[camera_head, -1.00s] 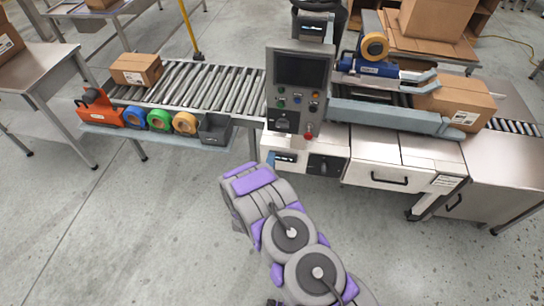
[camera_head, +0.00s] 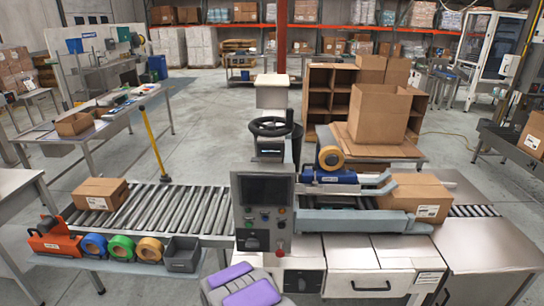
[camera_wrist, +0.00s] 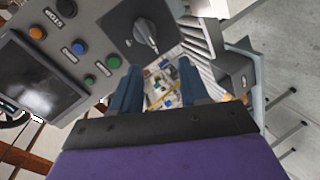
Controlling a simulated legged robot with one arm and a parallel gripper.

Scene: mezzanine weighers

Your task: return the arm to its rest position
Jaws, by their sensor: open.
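My gripper (camera_wrist: 158,90) shows in the wrist view with its two dark blue fingers apart and nothing between them. It is beside the grey control panel (camera_wrist: 75,60), which has a dark screen, several coloured buttons and a rotary switch. In the head view only part of my purple and grey arm shows at the bottom middle, in front of the control panel (camera_head: 262,222). My gripper's fingers are not visible in the head view.
A roller conveyor (camera_head: 160,208) with a cardboard box (camera_head: 100,193) runs left. Tape rolls (camera_head: 122,248) sit on its front shelf. A carton sealer (camera_head: 350,220) with another box (camera_head: 415,196) stands right. A yellow post (camera_head: 153,143) stands behind the conveyor.

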